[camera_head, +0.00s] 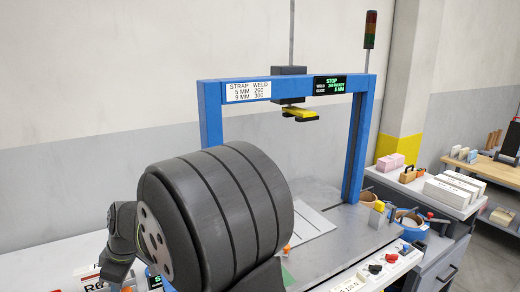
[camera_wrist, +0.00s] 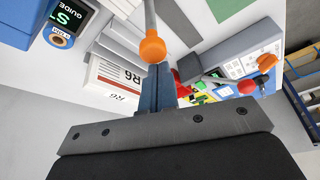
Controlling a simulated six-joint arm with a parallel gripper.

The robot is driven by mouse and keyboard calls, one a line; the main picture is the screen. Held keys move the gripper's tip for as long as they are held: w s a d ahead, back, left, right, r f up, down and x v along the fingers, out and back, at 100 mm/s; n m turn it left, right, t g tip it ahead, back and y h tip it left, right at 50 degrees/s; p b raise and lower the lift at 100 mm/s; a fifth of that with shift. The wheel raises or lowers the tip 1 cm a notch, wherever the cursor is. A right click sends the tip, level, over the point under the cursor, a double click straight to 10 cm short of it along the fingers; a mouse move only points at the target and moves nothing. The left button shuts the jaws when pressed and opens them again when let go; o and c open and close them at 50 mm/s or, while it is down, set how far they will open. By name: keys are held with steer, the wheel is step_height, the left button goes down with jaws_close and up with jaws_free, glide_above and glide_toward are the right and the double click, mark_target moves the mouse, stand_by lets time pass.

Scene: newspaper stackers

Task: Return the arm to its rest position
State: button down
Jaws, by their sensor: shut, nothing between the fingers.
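My gripper (camera_wrist: 158,78) shows in the wrist view as a dark bar with its fingers together and nothing held between them. Beyond the fingers, a white stack labelled R6 (camera_wrist: 112,84) lies to the left. An orange ball knob on a grey rod (camera_wrist: 152,47) appears close to the fingertips; I cannot tell whether they touch. In the head view my large dark arm link fills the middle and hides part of the table; I cannot make out the gripper there.
A blue strapping frame (camera_head: 211,116) with a yellow head (camera_head: 299,114) and a STOP display (camera_head: 329,85) stands over the grey table (camera_head: 330,262). White boxes (camera_head: 452,190) and tape rolls lie at right. A control panel (camera_wrist: 232,70) with red and orange knobs shows in the wrist view.

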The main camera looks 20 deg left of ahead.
steer(key=s+a, duration=1.3)
steer(key=a, duration=0.3)
steer(key=v, duration=0.7)
steer(key=shift+w+d, duration=0.15)
steer(key=shift+w, duration=0.1)
steer(key=shift+f, duration=0.1)
